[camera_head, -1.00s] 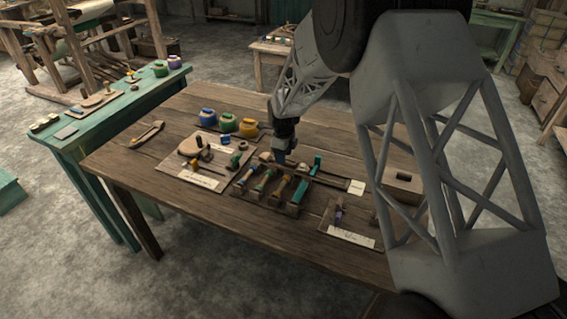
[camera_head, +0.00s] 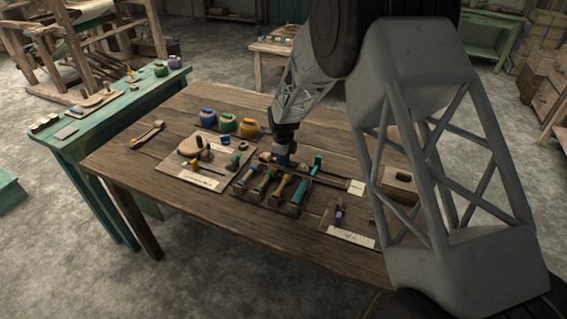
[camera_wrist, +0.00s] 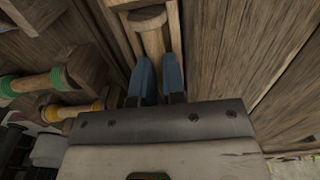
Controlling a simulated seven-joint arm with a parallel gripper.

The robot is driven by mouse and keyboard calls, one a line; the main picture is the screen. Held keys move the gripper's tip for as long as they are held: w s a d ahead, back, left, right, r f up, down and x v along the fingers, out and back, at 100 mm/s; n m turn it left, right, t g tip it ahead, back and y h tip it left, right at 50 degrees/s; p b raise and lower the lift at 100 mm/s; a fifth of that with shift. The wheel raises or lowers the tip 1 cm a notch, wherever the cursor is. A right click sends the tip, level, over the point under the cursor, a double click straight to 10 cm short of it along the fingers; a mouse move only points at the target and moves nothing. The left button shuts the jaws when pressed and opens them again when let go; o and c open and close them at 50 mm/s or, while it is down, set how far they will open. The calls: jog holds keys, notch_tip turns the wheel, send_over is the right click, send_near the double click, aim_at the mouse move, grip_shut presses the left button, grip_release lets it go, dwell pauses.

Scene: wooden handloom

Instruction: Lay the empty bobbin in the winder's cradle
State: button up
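A bare wooden bobbin (camera_wrist: 152,40) with a round flange shows in the wrist view, partly behind my fingers. My gripper (camera_wrist: 159,62) points down over it, its two blue fingers on either side of the shaft with a gap between them. I cannot tell whether they press on it. In the head view my gripper (camera_head: 283,162) is low at the back edge of the bobbin tray (camera_head: 238,190); the empty bobbin is not clear there. A board (camera_head: 165,168) left of the tray carries a pale disc and small fittings, perhaps the winder; I cannot make out its cradle.
Several thread-wound bobbins (camera_head: 259,182) lie in the tray. A small labelled board (camera_head: 350,238) and a wooden box (camera_head: 401,180) are at the right. The table's front left is clear.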

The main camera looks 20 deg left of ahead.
jog(key=shift+o, duration=0.4)
jog(key=shift+r, duration=0.2)
jog(key=shift+r, duration=2.6)
